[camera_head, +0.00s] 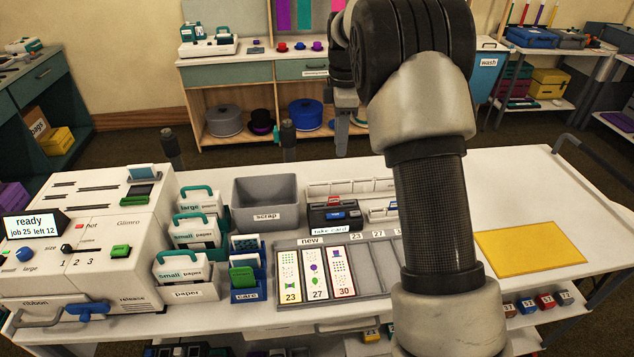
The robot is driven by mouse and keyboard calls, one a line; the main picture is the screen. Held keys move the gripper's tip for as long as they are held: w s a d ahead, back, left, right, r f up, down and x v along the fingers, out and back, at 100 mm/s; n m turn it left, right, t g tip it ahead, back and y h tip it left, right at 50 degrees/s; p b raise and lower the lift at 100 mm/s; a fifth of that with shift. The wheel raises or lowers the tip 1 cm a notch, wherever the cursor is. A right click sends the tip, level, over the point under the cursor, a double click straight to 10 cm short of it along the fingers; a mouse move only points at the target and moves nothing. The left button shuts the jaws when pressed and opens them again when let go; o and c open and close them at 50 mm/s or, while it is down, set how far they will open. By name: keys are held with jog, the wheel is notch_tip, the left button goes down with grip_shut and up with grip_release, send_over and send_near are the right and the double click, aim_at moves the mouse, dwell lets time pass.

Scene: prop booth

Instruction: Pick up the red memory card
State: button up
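A small red piece (336,202), which looks like the red memory card, sits in the upper part of a black holder (320,219) labelled "take card" on the white table. A blue piece (337,214) is just in front of it. The red piece is too small to make out in detail. My gripper (350,136) hangs above and beyond the table's back edge, well clear of the holder. Its fingers point down and look apart, with nothing seen between them. My arm hides part of the gripper and the table right of the holder.
A grey scrap bin (267,198) stands left of the holder. A tray (288,305) with numbered strips lies in front. A white machine (90,240) and paper boxes fill the left. A yellow mat (530,250) lies on the clear right side.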

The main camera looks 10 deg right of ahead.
notch_tip(320, 180, down, 2)
jog(key=w, duration=0.2)
jog(key=n, duration=0.1)
send_over(334, 197)
notch_tip(334, 197, down, 11)
jog(key=shift+w+f+p, duration=0.15)
jog(key=shift+f+p, duration=0.55)
jog(key=shift+f, duration=2.35)
jog(key=shift+c, duration=0.3)
grip_shut()
